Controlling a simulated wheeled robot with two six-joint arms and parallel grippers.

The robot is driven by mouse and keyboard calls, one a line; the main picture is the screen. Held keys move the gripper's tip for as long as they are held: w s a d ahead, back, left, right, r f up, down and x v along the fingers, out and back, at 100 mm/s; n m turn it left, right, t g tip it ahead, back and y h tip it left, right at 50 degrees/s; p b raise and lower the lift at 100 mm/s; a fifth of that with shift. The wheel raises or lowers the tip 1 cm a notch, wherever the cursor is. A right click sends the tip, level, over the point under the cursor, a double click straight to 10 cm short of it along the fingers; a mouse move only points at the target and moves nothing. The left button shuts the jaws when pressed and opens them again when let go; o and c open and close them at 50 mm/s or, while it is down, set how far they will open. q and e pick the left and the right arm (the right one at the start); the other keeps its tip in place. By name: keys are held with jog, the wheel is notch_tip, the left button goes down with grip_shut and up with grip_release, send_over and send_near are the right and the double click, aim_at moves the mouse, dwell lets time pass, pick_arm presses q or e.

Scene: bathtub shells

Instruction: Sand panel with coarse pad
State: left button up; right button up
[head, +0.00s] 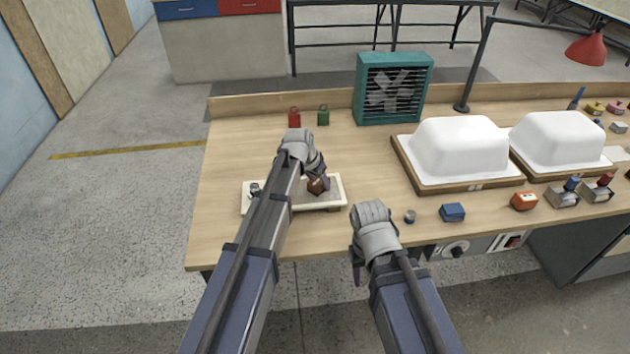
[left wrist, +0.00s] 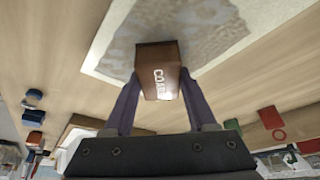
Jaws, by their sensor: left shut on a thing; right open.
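The panel (head: 334,188) is a flat, pale board with a grey, patchy surface, lying on the left part of the workbench. It also shows in the left wrist view (left wrist: 112,60). My left gripper (head: 320,181) is over the panel, shut on a brown block, the coarse pad (left wrist: 158,72), which bears white letters starting "COA". The pad (head: 318,186) is at the panel's surface; whether it touches is hard to tell. My left arm hides part of the panel. My right gripper (head: 357,268) is open and empty in front of the bench's front edge; its fingers are partly hidden.
Two white tub shells (head: 460,147) (head: 557,140) sit on wooden boards to the right. A teal fan unit (head: 392,88) stands at the back. Red (head: 294,118) and green (head: 323,116) tagged items stand behind the panel. A blue block (head: 452,212) and an orange block (head: 524,201) lie near the front edge.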

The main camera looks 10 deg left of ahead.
aim_at(339, 182)
pick_arm(q)
jog(key=shift+w+d, duration=0.3)
jog(key=shift+d, duration=0.6)
jog(key=shift+w+d, duration=0.25)
jog(key=shift+d, duration=0.65)
jog(key=shift+w+d, duration=0.25)
jog(key=shift+d, duration=0.55)
jog(key=shift+w+d, duration=0.2)
jog(key=shift+d, duration=0.55)
jog(key=shift+w+a+r, duration=0.1)
jog(key=shift+w+a, duration=0.15)
jog(key=shift+w, duration=0.6)
jog(key=shift+s+a, duration=0.3)
jog(key=shift+a, duration=0.6)
jog(key=shift+s+a, duration=0.3)
jog(key=shift+a, duration=0.55)
jog(key=shift+a, duration=0.1)
